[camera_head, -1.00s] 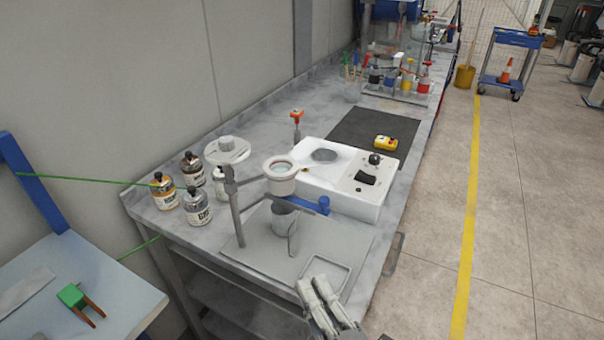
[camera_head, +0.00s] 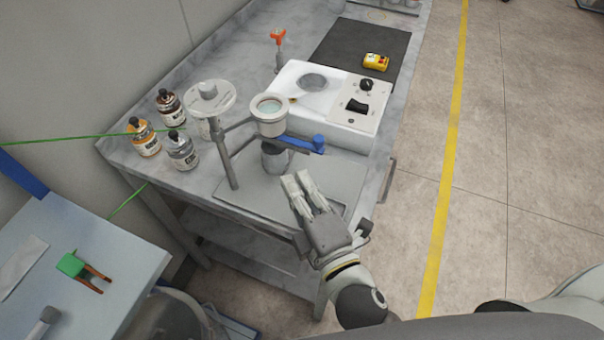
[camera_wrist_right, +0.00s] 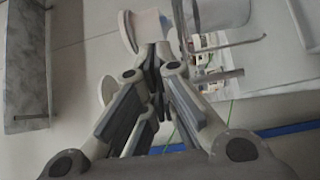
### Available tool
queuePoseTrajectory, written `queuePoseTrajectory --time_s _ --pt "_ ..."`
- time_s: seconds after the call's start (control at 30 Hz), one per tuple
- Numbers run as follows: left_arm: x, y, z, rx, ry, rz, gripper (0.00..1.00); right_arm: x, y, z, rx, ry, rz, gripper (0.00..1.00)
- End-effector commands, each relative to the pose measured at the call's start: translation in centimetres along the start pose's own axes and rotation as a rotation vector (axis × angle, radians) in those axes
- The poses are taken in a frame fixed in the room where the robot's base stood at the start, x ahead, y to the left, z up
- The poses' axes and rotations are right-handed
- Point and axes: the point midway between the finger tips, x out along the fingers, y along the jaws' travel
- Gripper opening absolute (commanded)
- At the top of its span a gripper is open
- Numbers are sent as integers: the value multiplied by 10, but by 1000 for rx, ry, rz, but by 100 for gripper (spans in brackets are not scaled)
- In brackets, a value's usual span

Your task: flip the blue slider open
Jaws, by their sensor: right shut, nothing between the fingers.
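In the right wrist view the closed fingers (camera_wrist_right: 158,52) point toward a pale round part of the stand. The slider cannot be made out there. My left gripper is not in view.
A white machine (camera_head: 335,105) with a knob and switch stands behind the stand. Several bottles (camera_head: 182,150) and a round white-topped stand (camera_head: 209,98) are at left. A yellow device (camera_head: 376,62) lies on a dark mat (camera_head: 345,42). The floor at right is clear.

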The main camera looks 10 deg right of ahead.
Motion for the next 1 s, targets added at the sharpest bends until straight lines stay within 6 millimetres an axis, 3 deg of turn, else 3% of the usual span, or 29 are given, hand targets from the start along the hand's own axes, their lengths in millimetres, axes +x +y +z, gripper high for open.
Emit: queuePoseTrajectory --time_s 0.53,0.73,1.0 --pt "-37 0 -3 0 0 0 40 88 4 0 0 -1 1 0" --pt "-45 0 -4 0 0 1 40 74 1 29 -1 -1 -3 0" --pt "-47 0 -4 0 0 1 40 71 1 38 1 0 0 0"
